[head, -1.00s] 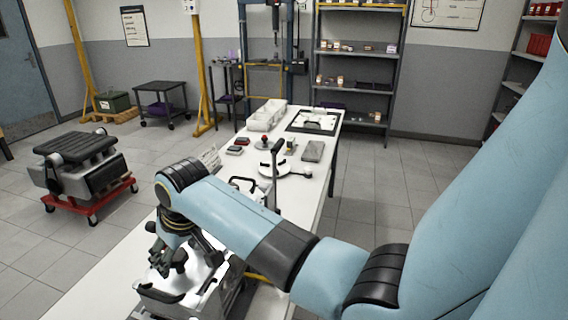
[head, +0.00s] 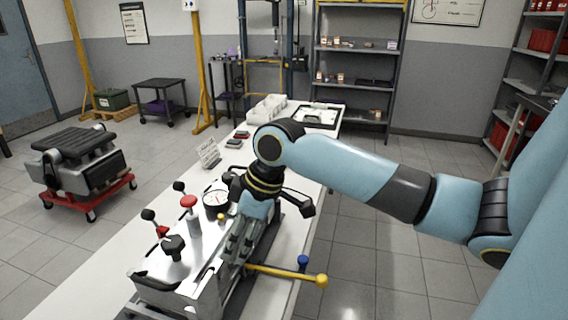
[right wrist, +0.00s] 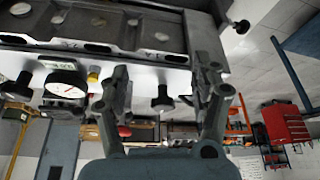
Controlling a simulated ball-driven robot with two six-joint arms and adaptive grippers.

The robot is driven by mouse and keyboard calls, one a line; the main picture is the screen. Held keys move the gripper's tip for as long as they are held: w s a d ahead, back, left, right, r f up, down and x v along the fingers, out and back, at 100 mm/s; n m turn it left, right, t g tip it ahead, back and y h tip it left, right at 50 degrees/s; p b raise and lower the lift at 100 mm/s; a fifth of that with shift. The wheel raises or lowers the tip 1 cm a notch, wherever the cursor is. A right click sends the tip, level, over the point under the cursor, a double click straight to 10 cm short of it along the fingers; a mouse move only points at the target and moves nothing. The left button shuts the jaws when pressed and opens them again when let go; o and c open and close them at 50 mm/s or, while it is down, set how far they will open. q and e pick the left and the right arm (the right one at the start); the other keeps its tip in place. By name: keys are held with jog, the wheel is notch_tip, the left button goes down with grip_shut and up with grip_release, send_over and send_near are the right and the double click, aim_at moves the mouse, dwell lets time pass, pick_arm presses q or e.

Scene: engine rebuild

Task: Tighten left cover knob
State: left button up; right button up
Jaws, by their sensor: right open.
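A silver engine cover (head: 203,262) lies on the bench. A black knob (head: 173,247) stands upright on its near left part in the head view. My right gripper (head: 238,240) is to the right of this knob, apart from it, with its fingers pointing down beside the cover. In the right wrist view, which appears upside down, my right gripper (right wrist: 162,95) is open. A black knob (right wrist: 162,98) shows in the gap between its fingers, seemingly beyond them; I cannot tell whether it is the left cover knob. My left gripper is not in view.
A red knob (head: 189,203), a black ball-ended lever (head: 148,214) and a round gauge (head: 216,199) stand close to the cover. A yellow-ended bar (head: 290,275) sticks out at the right. White bins (head: 268,108) are at the bench's far end.

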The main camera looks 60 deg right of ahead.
jog(key=s+a+f+m+h+b, duration=0.1)
jog(key=s+f+m+b, duration=0.1)
jog(key=s+f, duration=0.4)
jog(key=s+a+f+m+h+b, duration=0.1)
jog(key=s+a+f+m+b, duration=0.1)
jog(key=s+f, duration=0.5)
notch_tip(320, 180, down, 7)
jog(key=shift+a+r+m+g+h+b, duration=0.15)
jog(key=shift+a+m+g+h+b, duration=0.15)
jog(key=shift+m+b, duration=0.5)
